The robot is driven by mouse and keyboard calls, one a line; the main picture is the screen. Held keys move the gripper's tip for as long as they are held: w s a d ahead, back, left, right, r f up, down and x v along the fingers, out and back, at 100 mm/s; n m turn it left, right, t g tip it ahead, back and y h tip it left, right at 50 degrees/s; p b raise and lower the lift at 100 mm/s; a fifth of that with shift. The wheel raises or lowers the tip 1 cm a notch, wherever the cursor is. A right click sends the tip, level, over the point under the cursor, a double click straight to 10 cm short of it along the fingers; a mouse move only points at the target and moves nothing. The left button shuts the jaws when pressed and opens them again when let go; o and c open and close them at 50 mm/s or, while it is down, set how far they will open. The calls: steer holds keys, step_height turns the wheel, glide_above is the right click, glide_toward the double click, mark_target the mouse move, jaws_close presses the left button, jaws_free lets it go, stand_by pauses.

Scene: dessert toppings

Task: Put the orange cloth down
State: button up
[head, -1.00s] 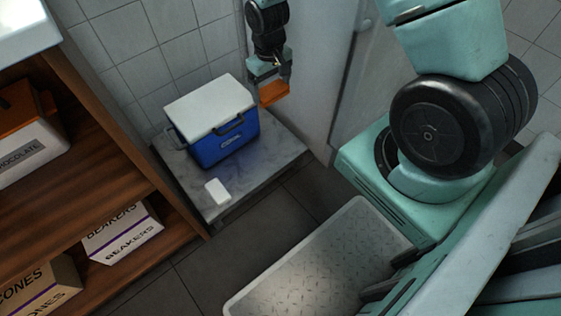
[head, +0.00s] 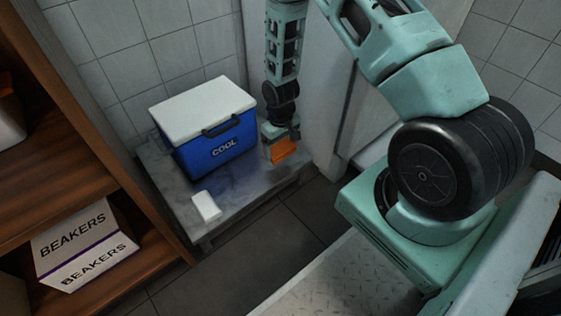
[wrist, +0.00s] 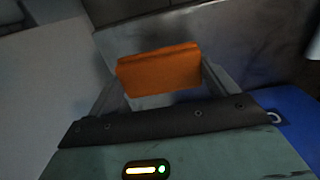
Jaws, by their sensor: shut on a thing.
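The orange cloth (head: 284,150) is held in my gripper (head: 281,144), low over the right end of the grey stone slab, to the right of the blue cooler. In the wrist view the cloth (wrist: 158,70) is a folded block between the two fingers of my gripper (wrist: 160,75). The gripper is shut on it. I cannot tell whether the underside of the cloth touches the slab.
The grey slab (head: 245,190) carries a blue cooler (head: 215,145) with a white lid and a small white block (head: 206,206). A wooden shelf (head: 150,245) with a beakers box (head: 85,245) stands at left. A pale panel (head: 325,90) rises close behind my gripper.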

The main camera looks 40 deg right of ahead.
mark_target(281, 155)
step_height(281, 155, down, 5)
steer(key=b, duration=0.2)
steer(key=shift+f+b, duration=0.1)
steer(key=shift+b, duration=0.2)
steer(key=o, duration=0.7)
